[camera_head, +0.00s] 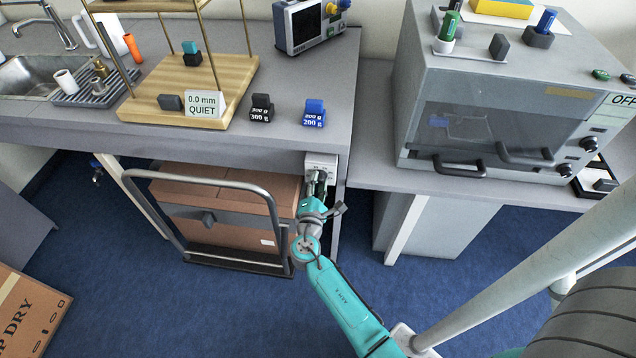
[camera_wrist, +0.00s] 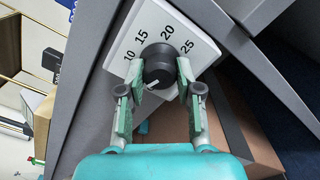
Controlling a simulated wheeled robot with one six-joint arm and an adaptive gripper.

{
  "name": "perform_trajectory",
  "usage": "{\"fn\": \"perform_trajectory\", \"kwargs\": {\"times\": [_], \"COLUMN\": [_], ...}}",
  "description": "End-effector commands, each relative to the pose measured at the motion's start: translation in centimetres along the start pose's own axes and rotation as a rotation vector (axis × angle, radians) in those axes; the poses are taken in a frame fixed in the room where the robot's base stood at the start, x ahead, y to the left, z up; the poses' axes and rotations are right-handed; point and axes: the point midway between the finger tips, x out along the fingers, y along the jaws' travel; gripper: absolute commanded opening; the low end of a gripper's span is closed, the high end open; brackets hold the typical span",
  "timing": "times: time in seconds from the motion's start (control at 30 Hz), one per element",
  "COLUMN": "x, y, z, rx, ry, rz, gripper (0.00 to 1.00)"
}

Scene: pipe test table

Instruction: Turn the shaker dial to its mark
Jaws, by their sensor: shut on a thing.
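The shaker dial (camera_wrist: 160,66) is a dark round knob on a white plate with the numbers 10, 15, 20 and 25 around it, in the wrist view. A small white pointer line shows on the knob's lower left side; I cannot tell any target mark on the plate. My gripper (camera_wrist: 157,80) has one finger on each side of the knob and is shut on it. In the head view the white dial box (camera_head: 321,163) sits under the table's front right edge, and my gripper (camera_head: 318,185) reaches up to it; the knob is mostly hidden there.
A cart with a metal handle (camera_head: 222,184) and a cardboard box (camera_head: 240,206) stands just left of my arm. A wooden stand (camera_head: 150,108) with a "0.0 mm QUIET" sign (camera_head: 202,104) and dark and blue weights (camera_head: 314,113) are on the table above. An oven (camera_head: 500,110) stands at right.

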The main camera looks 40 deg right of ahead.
Motion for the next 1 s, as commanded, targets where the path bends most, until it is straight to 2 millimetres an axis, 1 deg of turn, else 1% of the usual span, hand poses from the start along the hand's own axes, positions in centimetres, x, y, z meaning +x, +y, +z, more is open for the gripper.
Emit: {"fn": "perform_trajectory", "kwargs": {"times": [0.3, 0.6, 0.8, 1.0], "x": [-0.08, -0.08, -0.09, -0.09], "y": [-0.15, -0.22, -0.25, -0.27], "z": [-0.14, -0.12, -0.12, -0.11], "rx": [-0.300, -0.543, -0.654, -0.716], "ry": [0.004, 0.004, 0.004, 0.005], "rz": [0.000, 0.001, 0.001, 0.001], "gripper": [0.00, 0.00, 0.00, 0.00]}}
